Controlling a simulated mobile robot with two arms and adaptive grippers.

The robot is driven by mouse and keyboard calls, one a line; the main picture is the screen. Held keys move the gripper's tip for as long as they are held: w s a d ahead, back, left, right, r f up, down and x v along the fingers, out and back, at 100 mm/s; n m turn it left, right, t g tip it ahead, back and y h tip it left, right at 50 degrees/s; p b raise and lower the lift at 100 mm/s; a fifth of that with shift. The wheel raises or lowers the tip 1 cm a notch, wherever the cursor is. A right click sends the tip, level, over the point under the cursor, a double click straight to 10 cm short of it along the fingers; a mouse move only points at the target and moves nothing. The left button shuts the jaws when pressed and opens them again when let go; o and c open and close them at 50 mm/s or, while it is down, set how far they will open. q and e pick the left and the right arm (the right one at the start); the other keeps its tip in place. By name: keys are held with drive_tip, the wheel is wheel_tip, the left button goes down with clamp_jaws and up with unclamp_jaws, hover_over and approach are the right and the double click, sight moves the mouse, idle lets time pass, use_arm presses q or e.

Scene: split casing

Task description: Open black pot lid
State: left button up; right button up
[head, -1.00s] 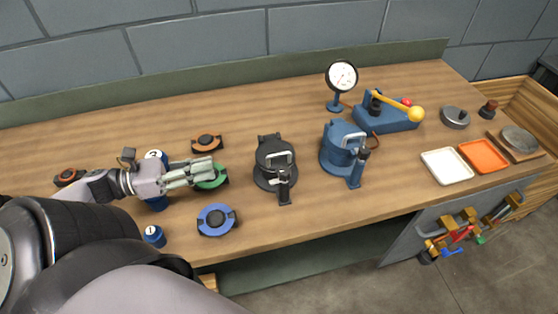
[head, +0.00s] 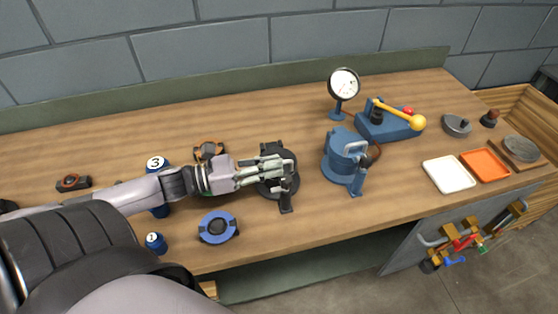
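The black pot (head: 270,188) stands on the workbench near the middle of the head view, with its lid down. A light grey handle (head: 291,168) shows at the right of its lid, and a black latch-like arm (head: 285,202) sticks out at its front. My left gripper (head: 284,168) reaches in from the left, with its fingers over the lid and their tips at the handle. The fingers hide much of the lid. I cannot tell whether they touch or hold the handle. My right gripper is not in view.
A blue pot (head: 342,160) stands right of the black one, with a gauge (head: 344,83) and a yellow-knobbed lever (head: 417,123) behind. A blue disc (head: 217,228), an orange-and-black disc (head: 209,150) and numbered blue cylinders (head: 155,243) lie around my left arm. White (head: 449,175) and orange trays sit right.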

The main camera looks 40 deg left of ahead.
use_arm(q)
drive_tip(key=shift+x, duration=1.15)
clamp_jaws()
